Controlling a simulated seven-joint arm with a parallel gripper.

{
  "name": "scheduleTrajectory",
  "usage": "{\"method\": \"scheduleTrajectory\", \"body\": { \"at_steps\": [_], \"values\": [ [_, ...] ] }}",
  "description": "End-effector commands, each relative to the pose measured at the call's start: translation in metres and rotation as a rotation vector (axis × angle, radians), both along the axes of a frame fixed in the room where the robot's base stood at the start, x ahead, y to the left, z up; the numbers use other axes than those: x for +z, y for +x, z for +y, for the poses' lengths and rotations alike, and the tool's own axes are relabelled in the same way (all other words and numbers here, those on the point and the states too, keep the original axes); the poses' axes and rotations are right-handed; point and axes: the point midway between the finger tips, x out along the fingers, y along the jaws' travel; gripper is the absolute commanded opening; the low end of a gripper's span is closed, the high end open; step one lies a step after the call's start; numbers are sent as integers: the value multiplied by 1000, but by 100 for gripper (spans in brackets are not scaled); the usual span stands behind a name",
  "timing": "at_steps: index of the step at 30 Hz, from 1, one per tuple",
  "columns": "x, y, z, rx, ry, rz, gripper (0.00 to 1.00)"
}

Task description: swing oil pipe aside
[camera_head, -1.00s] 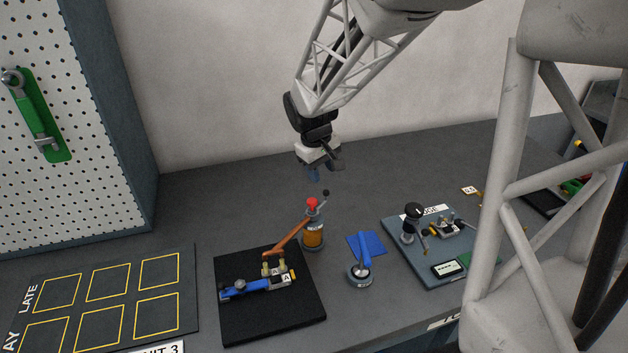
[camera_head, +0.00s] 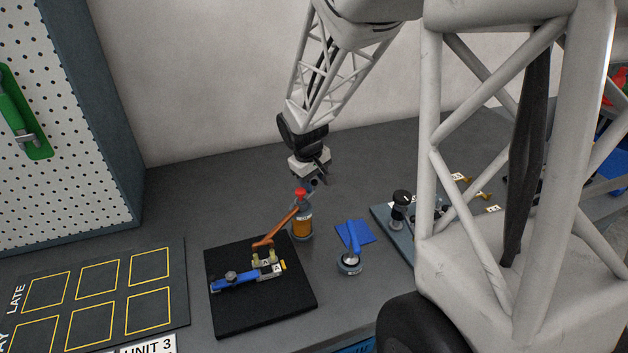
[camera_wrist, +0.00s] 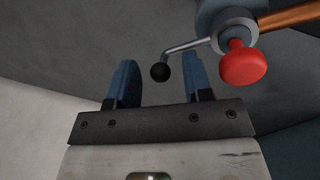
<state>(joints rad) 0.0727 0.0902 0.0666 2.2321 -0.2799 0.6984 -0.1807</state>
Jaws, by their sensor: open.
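The oil can (camera_head: 302,226), an amber cylinder with a grey top and red knob, stands behind the black mat. Its copper-coloured pipe (camera_head: 277,226) slants down left to end over the blue clamp piece (camera_head: 235,281). In the wrist view the red knob (camera_wrist: 243,63), the start of the pipe (camera_wrist: 292,17) and a thin lever with a black ball (camera_wrist: 160,72) show. My gripper (camera_wrist: 163,85) is open. The ball appears between its two blue fingers, with its depth unclear. In the head view my gripper (camera_head: 310,182) is just above and behind the can's top.
The black mat (camera_head: 260,315) carries the clamp piece. A blue tool on a round base (camera_head: 350,262) and a blue cloth (camera_head: 364,233) lie to the right. A gauge board (camera_head: 391,230) is partly hidden by my structure. A marked grid board (camera_head: 168,310) lies left.

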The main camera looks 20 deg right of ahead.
Motion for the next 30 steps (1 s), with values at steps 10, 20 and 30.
{"method": "scheduleTrajectory", "body": {
  "at_steps": [10,20,30],
  "values": [
    [-2,0,0,0,0,-1,44],
    [-2,0,0,0,0,-1,0],
    [-1,0,-1,-11,0,-1,0]
  ]
}}
